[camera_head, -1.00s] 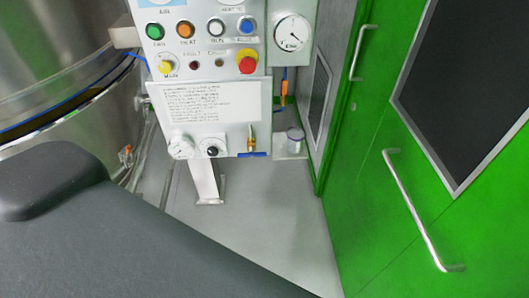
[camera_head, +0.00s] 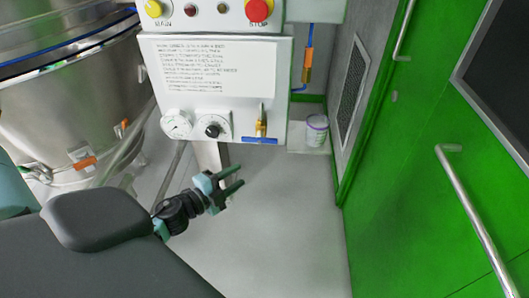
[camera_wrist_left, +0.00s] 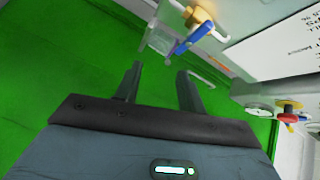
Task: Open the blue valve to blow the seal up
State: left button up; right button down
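The blue valve handle (camera_head: 260,140) lies level across the bottom of its upright brass body (camera_head: 262,124), at the lower right of the white control panel. In the left wrist view the blue handle (camera_wrist_left: 193,38) shows at top centre, beyond the fingertips, with the brass body (camera_wrist_left: 195,14) above it. My left gripper (camera_head: 240,176) is below and left of the handle in the head view, its fingers pointing right. It is open and empty, apart from the valve. It also shows open in the left wrist view (camera_wrist_left: 160,70). My right gripper is not in view.
A gauge (camera_head: 176,123) and a black knob (camera_head: 212,127) sit left of the valve. A red stop button (camera_head: 258,10) is above. A small tub (camera_head: 317,130) stands on a shelf to the right. A steel vessel (camera_head: 75,95) is at left, green doors (camera_head: 410,170) at right.

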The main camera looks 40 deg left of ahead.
aim_at(257, 142)
pick_arm(q)
jog(key=shift+w+a+r+m+t+h+b, duration=0.2)
jog(key=shift+w+r+m+b, duration=0.45)
jog(key=shift+w, duration=1.65)
jog(key=shift+w+a+r+m+t+h+b, duration=0.2)
jog(key=shift+w+r+m+b, duration=0.4)
jog(key=shift+w, duration=1.7)
jog(key=shift+w+a+r+m+h+b, duration=0.1)
jog(key=shift+w+a+r+m+b, duration=0.55)
jog(key=shift+w, duration=1.65)
jog(key=shift+d+f+p, duration=0.2)
jog(key=shift+d+p, duration=0.15)
jog(key=shift+d, duration=0.05)
grip_shut()
